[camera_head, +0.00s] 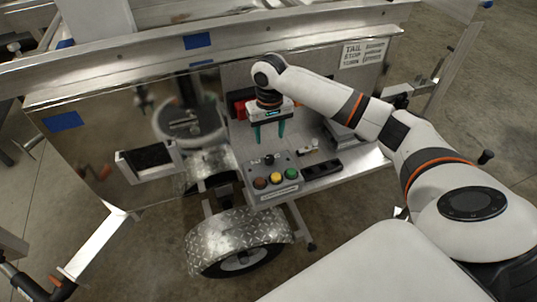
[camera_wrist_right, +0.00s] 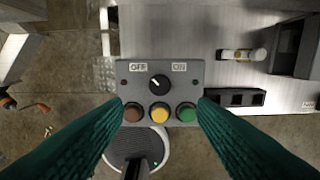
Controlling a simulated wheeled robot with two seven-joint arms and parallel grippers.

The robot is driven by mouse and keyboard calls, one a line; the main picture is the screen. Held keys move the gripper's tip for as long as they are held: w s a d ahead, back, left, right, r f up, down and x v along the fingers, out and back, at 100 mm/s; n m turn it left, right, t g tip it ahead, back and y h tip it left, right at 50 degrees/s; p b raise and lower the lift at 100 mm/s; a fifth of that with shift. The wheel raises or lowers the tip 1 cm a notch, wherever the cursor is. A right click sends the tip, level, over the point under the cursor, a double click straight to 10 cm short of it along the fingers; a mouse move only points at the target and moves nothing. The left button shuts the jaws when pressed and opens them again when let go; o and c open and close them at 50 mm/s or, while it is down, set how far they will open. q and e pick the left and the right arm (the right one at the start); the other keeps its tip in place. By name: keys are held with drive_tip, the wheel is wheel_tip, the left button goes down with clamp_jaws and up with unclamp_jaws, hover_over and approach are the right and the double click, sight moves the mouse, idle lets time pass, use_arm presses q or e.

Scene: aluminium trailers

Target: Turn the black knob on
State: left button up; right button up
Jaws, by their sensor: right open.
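The black knob (camera_wrist_right: 158,84) is on top of a grey control box (camera_wrist_right: 125,68), between an OFF label (camera_wrist_right: 138,67) on the left and an ON label (camera_wrist_right: 179,67) on the right. Its white mark points up and left, toward OFF. In the head view the knob (camera_head: 269,159) is small on the box (camera_head: 283,190). My right gripper (camera_head: 269,134) is open and empty, its teal fingers pointing down above the box. In the right wrist view the fingertips of my right gripper (camera_wrist_right: 160,100) are on either side of the box, apart from the knob. My left gripper is not in view.
Brown (camera_wrist_right: 133,112), yellow (camera_wrist_right: 159,112) and green (camera_wrist_right: 187,112) buttons sit just below the knob. A black socket strip (camera_head: 322,170) lies right of the box on the metal shelf. A shiny trailer panel (camera_head: 100,150) stands at left, with a wheel fender (camera_head: 237,232) below.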

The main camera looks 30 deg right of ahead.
sight(270, 158)
wheel_tip(270, 158, down, 10)
drive_tip(key=shift+r, duration=0.15)
drive_tip(key=shift+c, duration=0.2)
drive_tip(key=c, duration=0.9)
